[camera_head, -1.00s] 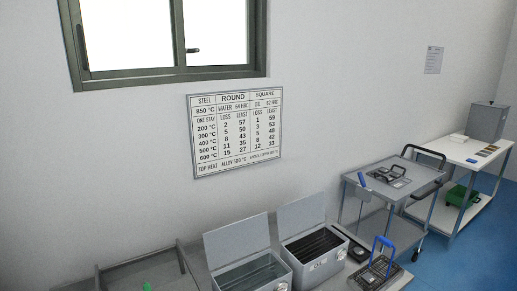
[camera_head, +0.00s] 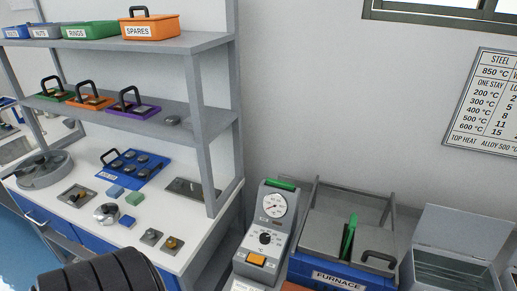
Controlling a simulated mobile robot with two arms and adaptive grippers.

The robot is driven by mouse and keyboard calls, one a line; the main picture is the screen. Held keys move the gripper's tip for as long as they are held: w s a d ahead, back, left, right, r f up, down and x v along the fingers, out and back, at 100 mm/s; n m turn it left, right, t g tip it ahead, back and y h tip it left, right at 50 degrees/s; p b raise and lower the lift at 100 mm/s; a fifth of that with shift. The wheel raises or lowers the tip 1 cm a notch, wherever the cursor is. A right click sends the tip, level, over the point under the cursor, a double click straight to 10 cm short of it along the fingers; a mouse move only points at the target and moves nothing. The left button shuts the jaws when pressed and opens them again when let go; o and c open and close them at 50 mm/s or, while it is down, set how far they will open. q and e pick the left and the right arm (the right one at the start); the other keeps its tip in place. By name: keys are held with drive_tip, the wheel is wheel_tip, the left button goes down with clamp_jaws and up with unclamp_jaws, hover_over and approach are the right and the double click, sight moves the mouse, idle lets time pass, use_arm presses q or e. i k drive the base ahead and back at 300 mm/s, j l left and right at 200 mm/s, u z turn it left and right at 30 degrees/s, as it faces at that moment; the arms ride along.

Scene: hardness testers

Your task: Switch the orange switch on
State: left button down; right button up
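The orange switch (camera_head: 256,260) is on the lower front of a grey control box (camera_head: 276,240) at the bottom centre of the head view. Above it on the same box are a black knob (camera_head: 265,238) and a round white dial gauge (camera_head: 272,206). A green strip (camera_head: 281,184) lies along the top of the box. Whether the switch is on or off is too small to tell.
Right of the control box stands a blue and grey furnace (camera_head: 338,280) with a green upright handle and a black handle. An open grey tank (camera_head: 455,258) is further right. At left, a shelved bench (camera_head: 187,232) holds labelled bins, trays and small parts.

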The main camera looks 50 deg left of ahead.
sight(253, 257)
drive_tip(key=u, duration=1.35)
drive_tip(key=k, duration=0.05)
